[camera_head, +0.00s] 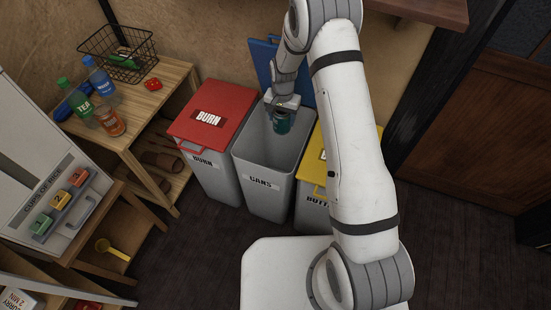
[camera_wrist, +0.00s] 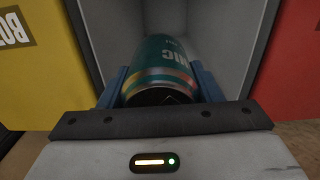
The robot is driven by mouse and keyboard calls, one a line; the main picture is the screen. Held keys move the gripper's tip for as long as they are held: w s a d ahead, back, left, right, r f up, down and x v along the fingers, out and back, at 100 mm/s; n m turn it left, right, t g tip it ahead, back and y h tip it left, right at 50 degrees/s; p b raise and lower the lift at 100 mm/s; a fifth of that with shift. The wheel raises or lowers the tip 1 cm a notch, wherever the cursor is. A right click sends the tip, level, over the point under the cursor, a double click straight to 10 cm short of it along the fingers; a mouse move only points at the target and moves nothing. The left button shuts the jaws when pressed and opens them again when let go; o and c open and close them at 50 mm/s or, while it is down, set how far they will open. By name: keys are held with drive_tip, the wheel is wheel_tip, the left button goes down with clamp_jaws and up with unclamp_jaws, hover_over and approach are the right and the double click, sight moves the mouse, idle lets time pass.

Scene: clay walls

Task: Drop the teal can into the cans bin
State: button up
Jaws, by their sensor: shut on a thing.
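The teal can (camera_head: 283,122) is held in my gripper (camera_head: 282,112) over the open top of the cans bin (camera_head: 262,184). In the wrist view the teal can (camera_wrist: 163,68) lies between the two blue fingers of my gripper (camera_wrist: 162,85), which are shut on it. The grey inner walls of the cans bin (camera_wrist: 215,30) show around and beyond the can. The bin's blue lid (camera_head: 264,58) stands raised at the back, partly hidden by my arm. The bottom of the bin is hidden.
The red-lidded burn bin (camera_head: 212,115) is shut on the left. A yellow-lidded bin (camera_head: 312,160) stands on the right, partly behind my arm. A wooden shelf (camera_head: 150,105) with bottles, a wire basket (camera_head: 118,55) and a small red object (camera_head: 153,84) is further left.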

drive_tip(key=shift+a+f+b, duration=0.15)
drive_tip(key=shift+f+b, duration=0.5)
drive_tip(key=shift+f, duration=0.75)
drive_tip(key=shift+a+f+b, duration=0.1)
drive_tip(key=shift+f+b, duration=0.5)
drive_tip(key=shift+f, duration=0.8)
drive_tip(key=o, duration=1)
drive_tip(key=shift+r, duration=3.95)
drive_tip(key=shift+s, duration=0.1)
